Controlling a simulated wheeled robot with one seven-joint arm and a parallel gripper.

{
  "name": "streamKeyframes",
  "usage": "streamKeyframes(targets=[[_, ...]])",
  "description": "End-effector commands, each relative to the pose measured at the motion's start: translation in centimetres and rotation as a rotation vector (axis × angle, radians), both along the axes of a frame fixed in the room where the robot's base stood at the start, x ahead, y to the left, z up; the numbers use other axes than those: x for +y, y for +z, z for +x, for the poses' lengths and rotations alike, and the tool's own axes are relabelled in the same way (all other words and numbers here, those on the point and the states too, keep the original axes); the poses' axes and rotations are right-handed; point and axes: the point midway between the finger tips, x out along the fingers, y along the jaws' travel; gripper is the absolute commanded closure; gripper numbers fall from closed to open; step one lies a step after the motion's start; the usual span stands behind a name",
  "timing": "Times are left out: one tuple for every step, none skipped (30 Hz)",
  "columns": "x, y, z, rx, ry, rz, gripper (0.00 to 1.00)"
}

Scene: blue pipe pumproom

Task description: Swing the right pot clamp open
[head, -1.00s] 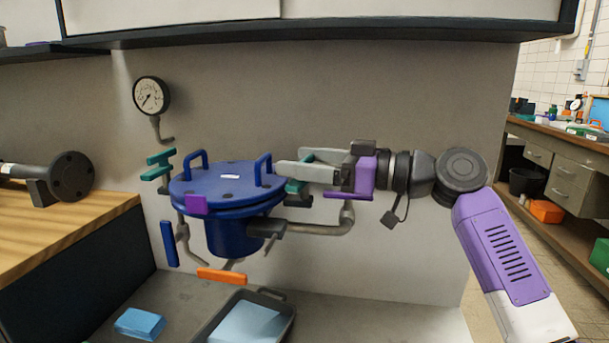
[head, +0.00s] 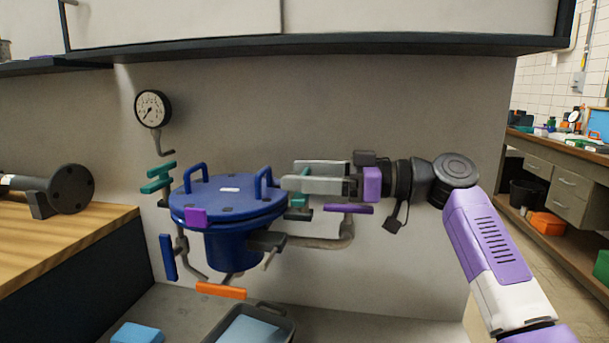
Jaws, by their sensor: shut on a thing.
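The blue pot (head: 232,248) has a flat blue lid (head: 225,192) with two blue handles and a purple tab at its front. The teal right pot clamp (head: 299,201) is at the lid's right edge, partly hidden by my fingers. My gripper (head: 288,177) comes in from the right with its grey fingers level, one above the other in the picture, and is shut on the teal clamp. The teal left clamp (head: 158,177) stands at the pot's left side, against the wall.
A purple handle (head: 348,208) lies just below my gripper by a grey pipe (head: 325,243). A pressure gauge (head: 153,108) is on the wall. A blue handle (head: 168,257) and an orange handle (head: 221,290) are lower left. A dark tray (head: 281,323) stands below. A shelf overhangs above.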

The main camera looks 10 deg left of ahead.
Motion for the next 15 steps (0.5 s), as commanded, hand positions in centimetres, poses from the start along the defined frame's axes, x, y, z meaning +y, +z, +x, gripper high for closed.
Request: streamKeyframes(targets=[[0.2, -0.3, -0.1, 0.002, 0.005, -0.005, 0.2], [0.2, -0.3, -0.1, 0.002, 0.005, -0.005, 0.15], [0.1, -0.3, -0.1, 0.002, 0.004, -0.005, 0.15], [0.1, -0.3, -0.1, 0.001, 0.004, -0.004, 0.15], [0.1, -0.2, -0.1, 0.001, 0.003, -0.004, 0.15], [0.1, -0.2, -0.1, 0.001, 0.003, -0.003, 0.15], [0.1, -0.2, -0.1, 0.001, 0.003, -0.003, 0.15], [0.1, -0.2, -0.1, 0.001, 0.002, -0.003, 0.15], [0.1, -0.1, -0.1, 0.0, 0.002, -0.003, 0.15], [0.1, -0.1, 0.0, 0.0, 0.002, -0.002, 0.15], [0.0, -0.1, 0.0, 0.0, 0.001, -0.002, 0.15], [-0.1, -0.1, 0.0, 0.0, 0.001, -0.002, 0.15], [-0.3, -0.1, 0.0, 0.0, 0.001, -0.002, 0.15], [-0.6, -0.1, 0.0, 0.0, 0.001, -0.002, 0.15], [-1.0, 0.0, 0.0, 0.001, 0.0, -0.002, 0.15]])
